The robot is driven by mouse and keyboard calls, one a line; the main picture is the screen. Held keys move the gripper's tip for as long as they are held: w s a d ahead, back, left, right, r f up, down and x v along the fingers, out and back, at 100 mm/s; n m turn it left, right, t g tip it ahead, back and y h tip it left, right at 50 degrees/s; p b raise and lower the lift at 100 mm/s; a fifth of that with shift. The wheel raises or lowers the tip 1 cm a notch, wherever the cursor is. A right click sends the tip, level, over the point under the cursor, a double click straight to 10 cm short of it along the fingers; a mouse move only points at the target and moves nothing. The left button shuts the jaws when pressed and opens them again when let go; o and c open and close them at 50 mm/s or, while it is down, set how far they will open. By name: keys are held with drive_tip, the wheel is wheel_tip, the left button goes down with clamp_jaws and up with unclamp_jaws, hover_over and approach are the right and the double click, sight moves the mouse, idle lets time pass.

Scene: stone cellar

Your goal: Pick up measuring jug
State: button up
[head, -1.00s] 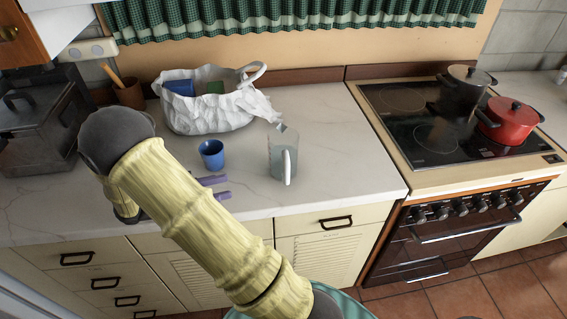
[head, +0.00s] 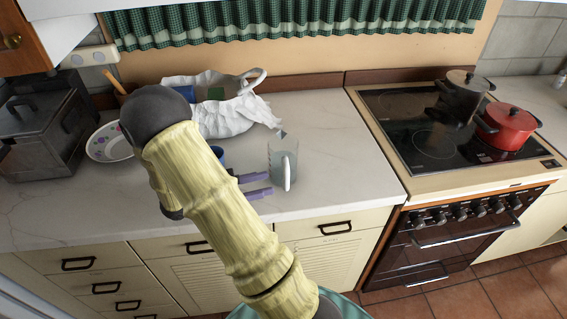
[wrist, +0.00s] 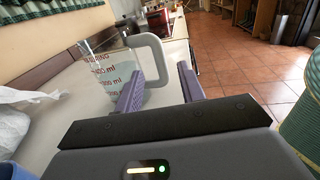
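The measuring jug (head: 278,158) is clear with a pale grey handle and stands upright on the counter, right of my gripper. In the wrist view the jug (wrist: 103,78) shows red measuring marks, and its handle is ahead, in line with the gap between the fingers. My gripper (head: 270,183) has two purple fingers, spread apart with nothing held. It also shows in the wrist view (wrist: 162,80). The fingertips are close to the jug's handle side; I cannot tell whether they touch it. The left finger overlaps the jug's lower handle in the wrist view.
The stove with a red pot (head: 507,127) is at right. The counter right of the jug is clear.

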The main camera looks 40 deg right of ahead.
sight(287, 189)
drive_tip(key=shift+x, duration=0.95)
drive_tip(key=p+x, duration=0.1)
drive_tip(key=x, duration=0.4)
drive_tip(key=shift+d, duration=0.1)
drive_tip(key=shift+c, duration=0.2)
clamp_jaws()
